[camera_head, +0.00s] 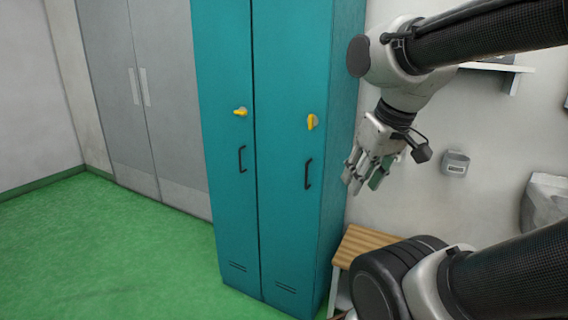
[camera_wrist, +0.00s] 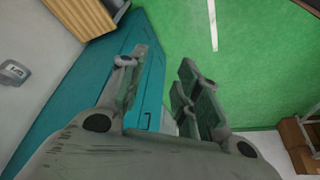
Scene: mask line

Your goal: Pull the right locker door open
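The teal locker (camera_head: 340,150) has two tall, narrow doors, and both look closed. The right locker door (camera_head: 285,225) has a black vertical handle (camera_head: 308,174) with a yellow latch knob (camera_head: 312,122) above it. The left door (camera_head: 222,60) has its own black handle (camera_head: 242,159) and a yellow knob (camera_head: 240,112) turned sideways. My gripper (camera_head: 366,172) hangs pointing down to the right of the locker, apart from the right handle. In the wrist view my gripper (camera_wrist: 165,85) has its fingers apart with nothing between them. The locker (camera_wrist: 75,115) shows there behind the fingers, tilted.
A slatted wooden bench (camera_head: 370,243) stands right of the locker, below my gripper. A small grey box (camera_head: 455,163) is on the wall, and a white basin (camera_head: 545,205) is at the far right. Grey double doors (camera_head: 150,100) stand left. Green floor (camera_head: 110,255) is clear at left.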

